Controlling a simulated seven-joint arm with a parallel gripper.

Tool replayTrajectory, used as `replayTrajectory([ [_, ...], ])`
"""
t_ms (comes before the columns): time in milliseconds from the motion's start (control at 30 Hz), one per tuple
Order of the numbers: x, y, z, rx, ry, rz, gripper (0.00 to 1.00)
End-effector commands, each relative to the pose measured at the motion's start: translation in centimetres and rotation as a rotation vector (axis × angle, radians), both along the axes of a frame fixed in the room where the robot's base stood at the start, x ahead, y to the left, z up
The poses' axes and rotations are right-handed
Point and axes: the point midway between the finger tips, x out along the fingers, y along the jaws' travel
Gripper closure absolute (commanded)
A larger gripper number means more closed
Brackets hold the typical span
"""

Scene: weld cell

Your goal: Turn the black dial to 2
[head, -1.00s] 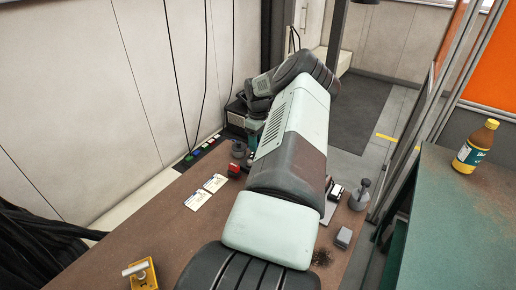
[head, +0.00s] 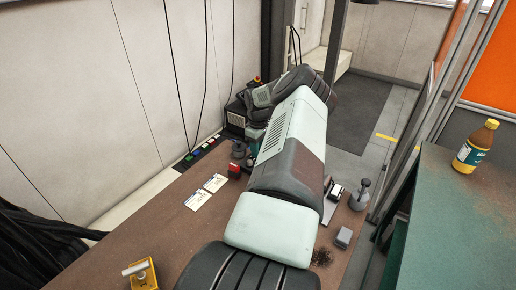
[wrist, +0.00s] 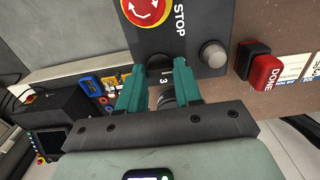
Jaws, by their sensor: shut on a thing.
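The black dial (wrist: 159,62) is on the dark control panel (wrist: 190,50) in the wrist view, partly hidden by my fingers. My gripper (wrist: 160,72) is shut on the dial, one teal finger on each side. A printed 3 shows just below the dial in that view, with a short white mark between them. The 2 is not visible, and I cannot tell the dial's exact setting. In the head view the dark box (head: 236,118) stands at the far end of the bench, and my arm hides the dial.
A red STOP button (wrist: 146,8) and a grey knob (wrist: 212,53) sit close to the dial. A red DONE button (wrist: 265,73) is at the right. Cards (head: 207,190) lie on the brown bench (head: 160,225). A bottle (head: 475,146) stands on the green table.

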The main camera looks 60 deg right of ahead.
Motion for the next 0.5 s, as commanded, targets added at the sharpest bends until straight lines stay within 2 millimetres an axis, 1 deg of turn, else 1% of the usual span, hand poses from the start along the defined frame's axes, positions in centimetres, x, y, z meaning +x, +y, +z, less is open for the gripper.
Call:
replayTrajectory([
  [267,0.00,-0.02,0.04,-0.002,0.002,-0.038,0.96],
  [500,0.06,-0.04,0.11,-0.004,0.002,-0.175,0.96],
])
